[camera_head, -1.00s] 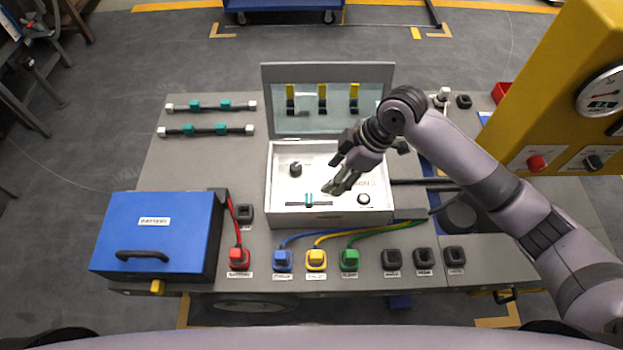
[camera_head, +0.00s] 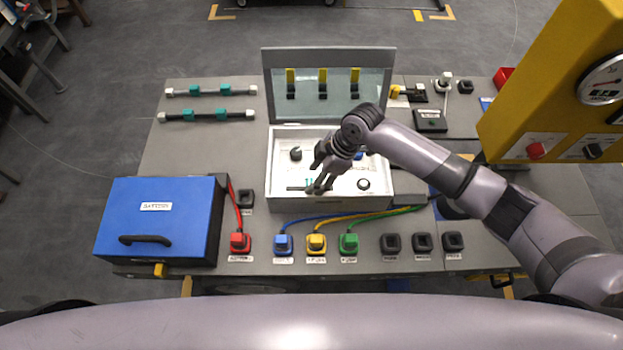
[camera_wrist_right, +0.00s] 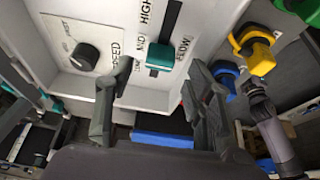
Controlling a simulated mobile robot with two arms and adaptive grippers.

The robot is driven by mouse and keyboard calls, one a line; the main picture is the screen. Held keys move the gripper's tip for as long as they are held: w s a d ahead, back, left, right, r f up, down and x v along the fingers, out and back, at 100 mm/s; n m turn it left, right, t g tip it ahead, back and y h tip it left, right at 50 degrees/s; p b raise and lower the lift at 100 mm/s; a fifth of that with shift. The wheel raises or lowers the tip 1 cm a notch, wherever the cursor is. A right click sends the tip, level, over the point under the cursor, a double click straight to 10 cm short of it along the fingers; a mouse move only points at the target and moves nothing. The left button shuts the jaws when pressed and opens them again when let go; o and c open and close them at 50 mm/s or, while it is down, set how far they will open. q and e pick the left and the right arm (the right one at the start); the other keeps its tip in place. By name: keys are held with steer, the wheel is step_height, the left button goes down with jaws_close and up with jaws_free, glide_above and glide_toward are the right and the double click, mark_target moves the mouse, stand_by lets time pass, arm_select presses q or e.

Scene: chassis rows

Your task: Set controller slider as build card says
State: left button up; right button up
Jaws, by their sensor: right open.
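The controller is an open pale box (camera_head: 395,197) with a raised lid, in the middle of the bench. Its slider has a teal handle (camera_wrist_right: 160,58) on a dark slot, with HIGH and MID lettering beside it. The handle is close to the MID lettering, and some slot shows on both sides. In the head view the gripper partly covers the slider. My right gripper (camera_head: 318,190) is open and empty over the box front. In the right wrist view its fingers (camera_wrist_right: 155,108) are apart, with the handle ahead between them, not gripped. I make out no build card.
A dark SPEED knob (camera_wrist_right: 86,56) sits beside the slider. Blue, yellow and green plugs (camera_head: 316,243) with cables line the bench front. A blue case (camera_head: 160,215) stands left, and a yellow gauge panel (camera_head: 550,90) overhangs right. The lid (camera_head: 328,60) stands upright behind.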

steer(key=shift+x, duration=1.75)
steer(key=shift+c, duration=0.5)
jaws_close()
